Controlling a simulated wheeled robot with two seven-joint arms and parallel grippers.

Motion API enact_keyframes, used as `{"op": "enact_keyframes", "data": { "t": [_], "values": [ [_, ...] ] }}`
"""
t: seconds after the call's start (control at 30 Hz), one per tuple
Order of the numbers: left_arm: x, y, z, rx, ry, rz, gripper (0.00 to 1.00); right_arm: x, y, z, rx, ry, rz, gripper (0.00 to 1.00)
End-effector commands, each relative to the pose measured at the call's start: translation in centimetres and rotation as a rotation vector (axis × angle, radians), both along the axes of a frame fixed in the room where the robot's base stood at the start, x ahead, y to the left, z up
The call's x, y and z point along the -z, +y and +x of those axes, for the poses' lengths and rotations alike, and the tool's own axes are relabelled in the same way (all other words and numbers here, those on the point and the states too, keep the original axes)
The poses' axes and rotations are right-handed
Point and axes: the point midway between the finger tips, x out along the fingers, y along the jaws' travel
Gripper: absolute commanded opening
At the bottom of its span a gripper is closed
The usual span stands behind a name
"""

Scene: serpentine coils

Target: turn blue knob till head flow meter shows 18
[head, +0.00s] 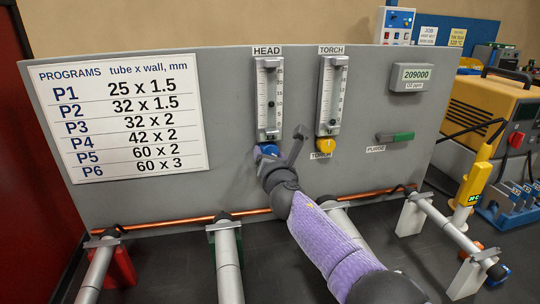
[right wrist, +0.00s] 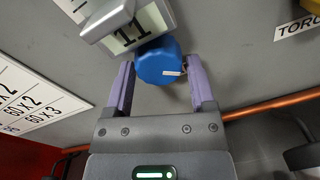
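The blue knob (head: 268,149) sits on the grey panel below the HEAD flow meter (head: 269,98), a clear vertical tube with a scale too small to read surely. In the right wrist view the blue knob (right wrist: 158,62), with a white pointer mark, lies between the two purple fingertips. The fingers are apart, with narrow gaps showing on both sides. My left gripper is not in view.
The TORCH flow meter (head: 331,94) with a yellow knob (head: 325,145) stands just right. A copper tube (head: 170,223) runs along the panel's foot. A programs chart (head: 120,118) hangs left.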

Motion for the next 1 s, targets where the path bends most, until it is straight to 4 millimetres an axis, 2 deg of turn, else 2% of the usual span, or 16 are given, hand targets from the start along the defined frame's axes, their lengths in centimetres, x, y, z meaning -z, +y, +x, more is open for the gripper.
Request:
{"op": "enact_keyframes", "data": {
  "t": [0.03,0.1,0.37,0.47,0.57,0.73,0.9,1.0],
  "values": [
    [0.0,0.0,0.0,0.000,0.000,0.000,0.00,0.0,0.0,0.0,0.000,0.000,0.000,0.84],
    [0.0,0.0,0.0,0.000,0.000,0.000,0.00,-0.1,0.0,0.0,-0.001,-0.001,0.000,0.94],
    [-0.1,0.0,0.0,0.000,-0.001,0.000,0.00,-0.2,0.0,0.0,0.000,-0.002,-0.001,0.94],
    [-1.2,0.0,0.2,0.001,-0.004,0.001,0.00,-0.6,-0.1,-0.5,0.000,-0.003,0.000,0.94],
    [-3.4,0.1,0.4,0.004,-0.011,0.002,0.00,-1.1,-0.3,-1.8,-0.001,-0.004,0.000,0.94],
    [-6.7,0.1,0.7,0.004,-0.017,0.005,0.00,-1.1,-0.9,-5.1,-0.002,-0.002,-0.002,0.94],
    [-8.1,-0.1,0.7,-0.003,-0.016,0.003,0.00,-0.6,-1.4,-8.2,-0.001,0.000,-0.001,0.94],
    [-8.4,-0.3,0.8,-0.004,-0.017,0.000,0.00,-0.5,-1.6,-9.3,-0.001,-0.001,-0.001,0.94]
  ]
}}
